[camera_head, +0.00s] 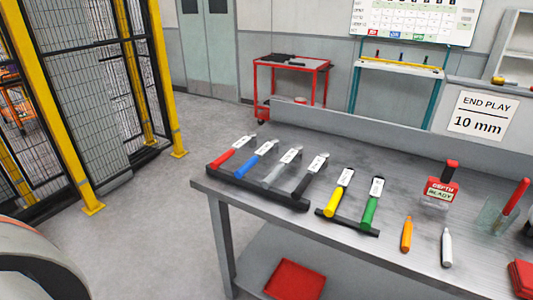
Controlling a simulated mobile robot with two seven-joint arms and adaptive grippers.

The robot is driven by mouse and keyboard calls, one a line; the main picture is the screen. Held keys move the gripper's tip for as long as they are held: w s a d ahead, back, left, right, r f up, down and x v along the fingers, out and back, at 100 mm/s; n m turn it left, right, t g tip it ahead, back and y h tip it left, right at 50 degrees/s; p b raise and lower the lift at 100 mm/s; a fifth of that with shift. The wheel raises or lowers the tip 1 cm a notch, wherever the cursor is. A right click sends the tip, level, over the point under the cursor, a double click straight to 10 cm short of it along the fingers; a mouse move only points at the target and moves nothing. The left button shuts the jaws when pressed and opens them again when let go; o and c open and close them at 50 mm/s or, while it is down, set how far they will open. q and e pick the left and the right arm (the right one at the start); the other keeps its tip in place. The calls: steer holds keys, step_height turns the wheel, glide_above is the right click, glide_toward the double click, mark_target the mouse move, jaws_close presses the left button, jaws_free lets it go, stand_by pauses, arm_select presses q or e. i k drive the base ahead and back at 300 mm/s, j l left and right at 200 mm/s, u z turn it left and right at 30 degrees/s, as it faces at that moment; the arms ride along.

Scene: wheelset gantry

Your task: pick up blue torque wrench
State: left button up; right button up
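The blue torque wrench (247,165) lies second from the left in a row on a black rack (258,189) near the table's left end. Its blue handle points toward the front left, and its metal head with a white label points toward the back. A red wrench (230,153) lies to its left. A grey wrench (279,169) and a black wrench (309,176) lie to its right. Neither of my grippers is in view; only part of my own body shows at the lower left.
The grey table (405,265) also holds yellow (338,193) and green (372,203) tools on a smaller black rack, an orange marker (406,235) and a white marker (446,248). A raised panel (345,127) runs along its back. Open floor lies left.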

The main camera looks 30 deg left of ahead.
mark_target(273, 148)
steer(key=u, duration=0.9)
